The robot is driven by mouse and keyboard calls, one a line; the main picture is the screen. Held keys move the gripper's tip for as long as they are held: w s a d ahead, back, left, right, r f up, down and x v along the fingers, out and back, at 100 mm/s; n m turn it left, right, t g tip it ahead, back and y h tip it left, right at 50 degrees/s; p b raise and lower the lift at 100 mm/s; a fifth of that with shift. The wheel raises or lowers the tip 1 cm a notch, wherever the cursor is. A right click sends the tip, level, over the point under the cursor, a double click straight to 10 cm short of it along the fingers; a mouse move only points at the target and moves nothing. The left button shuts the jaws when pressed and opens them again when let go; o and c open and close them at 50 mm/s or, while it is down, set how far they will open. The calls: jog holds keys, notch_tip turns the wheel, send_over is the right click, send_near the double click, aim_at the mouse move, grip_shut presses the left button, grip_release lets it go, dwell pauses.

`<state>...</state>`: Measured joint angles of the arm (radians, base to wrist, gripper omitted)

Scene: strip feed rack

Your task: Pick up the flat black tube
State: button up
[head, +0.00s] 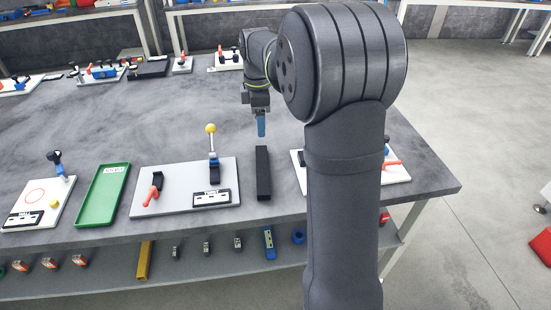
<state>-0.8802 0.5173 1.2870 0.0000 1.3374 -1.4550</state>
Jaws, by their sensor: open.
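The flat black tube (263,173) is a long dark bar lying on the grey table, its length running away from the camera. It lies just right of a white board. My gripper (261,128) is above and beyond the tube's far end, with blue fingers pointing down. It is open and apart from the tube. Only one finger shows clearly from this side; the gap between the fingers is hidden.
Left of the tube is a white board (178,203) with a yellow-knobbed lever (211,130) standing up. A green tray (103,196) lies further left. Another white board (398,174) is to the right, partly hidden by my arm. The table beyond the tube is clear.

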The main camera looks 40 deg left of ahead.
jog(key=m, duration=1.9)
send_over(262, 168)
notch_tip(262, 168, down, 12)
jog(key=shift+d+r, duration=0.15)
jog(key=shift+r, duration=0.1)
jog(key=shift+f, duration=2.95)
grip_shut()
jog(key=shift+r, duration=0.2)
